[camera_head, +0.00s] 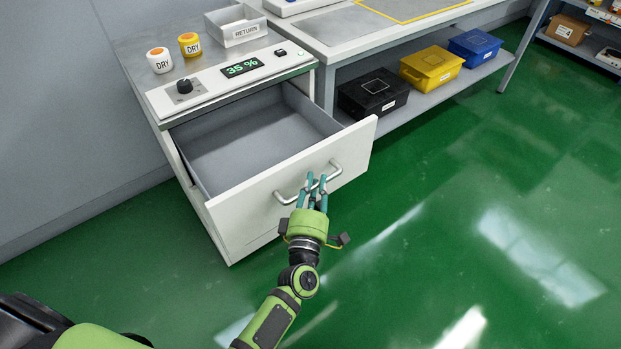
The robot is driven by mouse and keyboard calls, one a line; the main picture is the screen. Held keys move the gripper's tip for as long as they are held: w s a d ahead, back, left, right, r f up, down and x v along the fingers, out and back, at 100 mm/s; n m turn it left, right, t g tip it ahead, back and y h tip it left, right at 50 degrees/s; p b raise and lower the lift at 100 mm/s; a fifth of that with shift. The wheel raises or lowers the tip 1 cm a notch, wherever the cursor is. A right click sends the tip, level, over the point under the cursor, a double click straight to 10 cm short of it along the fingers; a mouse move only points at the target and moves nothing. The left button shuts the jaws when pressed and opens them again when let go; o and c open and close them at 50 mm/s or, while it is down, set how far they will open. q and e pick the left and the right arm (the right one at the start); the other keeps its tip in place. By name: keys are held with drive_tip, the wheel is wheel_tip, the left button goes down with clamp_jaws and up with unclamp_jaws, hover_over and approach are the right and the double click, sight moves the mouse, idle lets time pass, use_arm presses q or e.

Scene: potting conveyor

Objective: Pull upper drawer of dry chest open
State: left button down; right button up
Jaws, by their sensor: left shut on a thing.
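The dry chest (134,48) stands at the upper left, with a control panel (215,87) that reads 35 %. Its upper drawer (237,211) is pulled well out, and the grey inside that I can see is empty. A metal bar handle (335,172) runs across the drawer's white front. My left gripper (313,183) is shut on the handle, with its teal fingers around the middle of the bar. The fingers hide part of the bar. My right gripper is not in view.
Two DRY jars, one orange-topped (159,60) and one yellow (190,45), and a RETURN tray (241,33) stand on the chest. Black (372,95), yellow (431,68) and blue (474,48) boxes sit on the bench's lower shelf at right. Green floor before the drawer is clear.

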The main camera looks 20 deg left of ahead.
use_arm(q)
drive_tip(key=shift+s+d, duration=0.65)
drive_tip(key=shift+d, duration=0.2)
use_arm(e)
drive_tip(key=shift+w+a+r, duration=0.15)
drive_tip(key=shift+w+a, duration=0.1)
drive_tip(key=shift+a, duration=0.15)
use_arm(q)
drive_tip(key=c, duration=1.1)
unclamp_jaws()
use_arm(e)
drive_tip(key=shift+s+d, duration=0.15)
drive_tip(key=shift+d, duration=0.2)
use_arm(q)
drive_tip(key=s+d+f, duration=0.1)
drive_tip(key=s, duration=1)
drive_tip(key=shift+s+d+f, duration=0.15)
drive_tip(key=shift+s+f, duration=0.15)
drive_tip(key=shift+s, duration=0.1)
